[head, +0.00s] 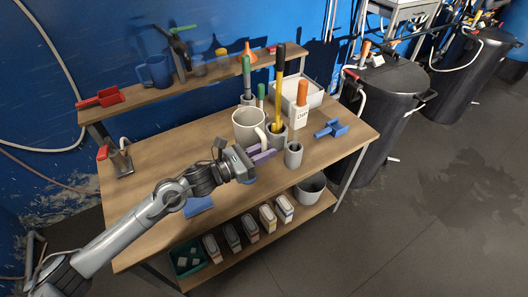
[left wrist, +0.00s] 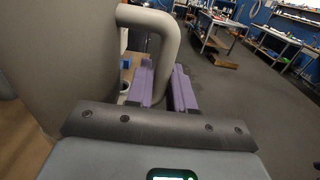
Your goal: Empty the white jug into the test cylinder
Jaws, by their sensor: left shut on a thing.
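The white jug (head: 247,127) stands upright near the middle of the wooden bench, its handle towards the front right. Its wall fills the left of the left wrist view (left wrist: 60,70). My left gripper (head: 262,155), with purple fingers, is shut on the jug's handle; the fingers lie either side of the handle in the left wrist view (left wrist: 162,88). A small grey open cylinder (head: 293,156), which looks like the test cylinder, stands upright just right of the gripper. Whether the jug touches the bench and what it contains cannot be told. My right gripper is out of view.
A grey pot (head: 277,136) holding tall yellow and black tools is close behind the cylinder. A white container (head: 298,117) with an orange top, a blue clamp-like piece (head: 331,130) and a white bin (head: 300,96) are nearby. The bench (head: 153,158) is clearer at left.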

